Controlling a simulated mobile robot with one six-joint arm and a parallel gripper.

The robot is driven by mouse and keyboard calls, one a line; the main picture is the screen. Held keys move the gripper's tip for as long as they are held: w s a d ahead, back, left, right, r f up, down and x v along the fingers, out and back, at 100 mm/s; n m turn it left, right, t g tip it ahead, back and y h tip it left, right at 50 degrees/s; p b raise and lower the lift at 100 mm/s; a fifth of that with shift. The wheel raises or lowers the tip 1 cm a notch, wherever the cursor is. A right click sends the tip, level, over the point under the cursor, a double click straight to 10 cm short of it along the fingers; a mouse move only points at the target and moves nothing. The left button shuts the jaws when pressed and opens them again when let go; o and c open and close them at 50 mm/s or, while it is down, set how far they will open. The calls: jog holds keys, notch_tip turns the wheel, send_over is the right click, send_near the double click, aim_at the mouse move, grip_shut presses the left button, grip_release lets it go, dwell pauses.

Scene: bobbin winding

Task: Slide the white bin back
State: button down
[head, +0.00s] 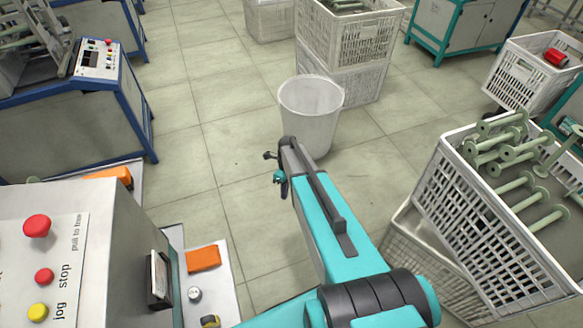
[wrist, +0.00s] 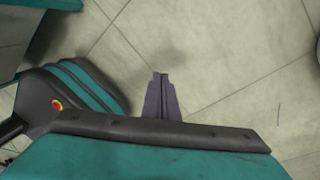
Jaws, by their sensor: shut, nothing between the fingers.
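The white bin (head: 312,118) is a round, open-topped tub. It stands upright on the tiled floor in the middle of the head view, in front of stacked white crates. My gripper (head: 283,190) shows small at the end of my arm, to the left of the bin's lower part in the picture, and looks apart from it. In the wrist view my gripper (wrist: 160,76) has its dark fingers together over bare floor, with nothing between them. A pale edge at the right border of the wrist view may be the bin; I cannot tell.
Stacked white crates (head: 348,45) stand close behind the bin. A crate of green bobbins (head: 455,200) stands at the right. A control panel with a red button (head: 37,226) fills the lower left. A blue-framed machine (head: 75,125) stands upper left. Floor left of the bin is clear.

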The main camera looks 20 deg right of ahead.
jog(key=s+a+r+n+g+p, duration=0.1)
jog(key=s+a+r+n+p, duration=0.3)
jog(key=s+n, duration=0.5)
jog(key=s+a+r+n+g+h+p, duration=0.1)
jog(key=s+a+r+n+p, duration=0.3)
jog(key=s+n, duration=0.6)
jog(key=s+a+r+n+g+p, duration=0.1)
jog(key=s+a+r+n+p, duration=0.2)
jog(key=s+r+n+p, duration=0.4)
jog(key=s+n, duration=0.2)
jog(key=s, duration=0.6)
jog(key=shift+s+a+g+h+p, duration=0.3)
jog(key=shift+s+a, duration=0.05)
jog(key=shift+a, duration=0.05)
jog(key=shift+d, duration=0.1)
